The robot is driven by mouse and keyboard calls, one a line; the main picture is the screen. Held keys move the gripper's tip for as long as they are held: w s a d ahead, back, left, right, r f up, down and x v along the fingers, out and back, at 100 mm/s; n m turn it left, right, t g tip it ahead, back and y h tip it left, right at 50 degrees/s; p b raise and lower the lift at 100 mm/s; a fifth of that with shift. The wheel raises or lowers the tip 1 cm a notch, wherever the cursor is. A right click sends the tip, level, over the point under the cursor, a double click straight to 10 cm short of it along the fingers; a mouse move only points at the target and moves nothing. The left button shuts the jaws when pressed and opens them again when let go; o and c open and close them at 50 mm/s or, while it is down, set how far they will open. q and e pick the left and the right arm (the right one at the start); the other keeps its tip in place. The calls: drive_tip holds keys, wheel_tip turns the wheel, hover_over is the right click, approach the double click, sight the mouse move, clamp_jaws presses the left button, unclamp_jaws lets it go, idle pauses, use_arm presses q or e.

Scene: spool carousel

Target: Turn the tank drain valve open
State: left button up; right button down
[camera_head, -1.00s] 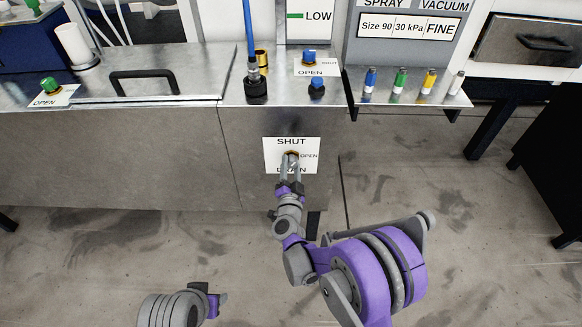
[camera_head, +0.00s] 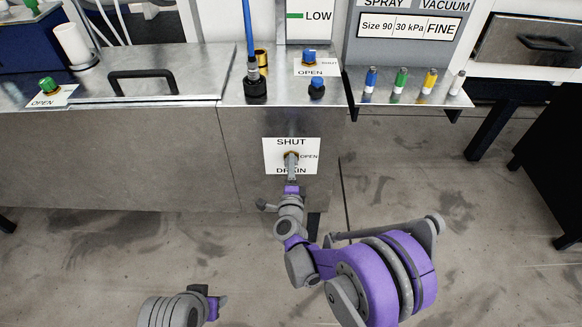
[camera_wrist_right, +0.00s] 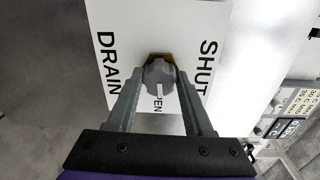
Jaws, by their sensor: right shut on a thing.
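The drain valve is a grey knob on a brass-coloured base (camera_head: 291,155), set in a white label plate (camera_head: 271,160) marked SHUT, OPEN and DRAIN on the steel tank front. My right gripper (camera_head: 291,168) reaches it from below and partly covers it. In the right wrist view, the knob (camera_wrist_right: 160,74) sits between the two fingertips of my right gripper (camera_wrist_right: 162,80), which are shut on its sides. A white mark on the knob points towards the word OPEN. My left gripper (camera_head: 219,302) shows only in part at the bottom; its fingers are unclear.
Above on the steel top are a blue-knobbed valve (camera_head: 309,56), a green-knobbed valve (camera_head: 48,85) and a black handle (camera_head: 143,80). A small shelf (camera_head: 415,97) with several coloured bottles juts out at the right. The floor before the tank is clear.

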drive_tip(key=shift+m, duration=0.5)
drive_tip(key=shift+c, duration=1.4)
unclamp_jaws()
drive_tip(key=s+p, duration=0.1)
drive_tip(key=s, duration=1)
drive_tip(key=shift+r, duration=0.15)
drive_tip(key=shift+w, duration=0.1)
